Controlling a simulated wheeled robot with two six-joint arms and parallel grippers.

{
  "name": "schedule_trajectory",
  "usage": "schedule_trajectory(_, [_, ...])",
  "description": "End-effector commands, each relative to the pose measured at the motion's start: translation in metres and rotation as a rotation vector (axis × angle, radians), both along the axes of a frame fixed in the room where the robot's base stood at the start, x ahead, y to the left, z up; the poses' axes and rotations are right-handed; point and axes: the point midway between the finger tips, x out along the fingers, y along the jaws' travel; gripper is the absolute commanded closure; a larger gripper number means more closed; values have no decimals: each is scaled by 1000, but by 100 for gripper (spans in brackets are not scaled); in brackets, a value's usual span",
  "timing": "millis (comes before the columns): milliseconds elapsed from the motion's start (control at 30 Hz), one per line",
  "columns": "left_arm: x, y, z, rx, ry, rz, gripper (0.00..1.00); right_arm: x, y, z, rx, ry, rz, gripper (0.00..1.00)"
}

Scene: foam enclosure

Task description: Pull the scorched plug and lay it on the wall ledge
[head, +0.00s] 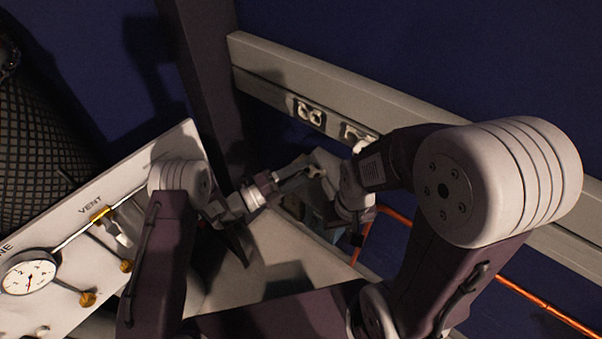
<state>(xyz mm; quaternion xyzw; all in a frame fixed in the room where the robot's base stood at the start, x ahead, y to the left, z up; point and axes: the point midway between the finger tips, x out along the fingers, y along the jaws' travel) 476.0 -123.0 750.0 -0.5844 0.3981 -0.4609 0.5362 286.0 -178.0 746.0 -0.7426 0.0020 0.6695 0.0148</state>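The wall ledge (330,85) is a pale rail running along the blue wall from upper middle to lower right. Two sockets sit in its face: a left one (309,112) with nothing plugged in that I can make out, and a right one (356,132) partly covered by my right arm. I cannot make out the scorched plug; it may be hidden behind my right arm. My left gripper (314,172) is below the sockets, close to my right wrist. My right gripper (356,236) points down beside the orange cable. Both grippers' fingers are too small and dark to judge.
An orange cable (545,302) runs along the wall below the ledge and bends down near my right gripper. A pale panel (150,190) with a gauge (28,272), brass fittings and a VENT label stands at left. A dark post (205,75) rises behind it.

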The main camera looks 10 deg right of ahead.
Motion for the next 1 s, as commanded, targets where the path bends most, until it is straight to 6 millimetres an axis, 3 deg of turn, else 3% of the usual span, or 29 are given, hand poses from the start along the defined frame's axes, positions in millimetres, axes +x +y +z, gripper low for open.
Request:
schedule_trajectory(167, [0, 0, 13, 0, -2, 0, 46, 0, 0, 6, 0, 0, 0, 64])
schedule_trajectory(333, [0, 0, 46, 0, -2, 0, 46, 0, 0, 17, 0, 0, 0, 64])
schedule_trajectory(800, [-67, -65, 98, 0, -1, -5, 46, 0, 0, 39, 0, 0, 0, 64])
schedule_trajectory(1000, [-82, -80, 109, 0, 0, -2, 46, 0, 0, 42, 0, 0, 0, 64])
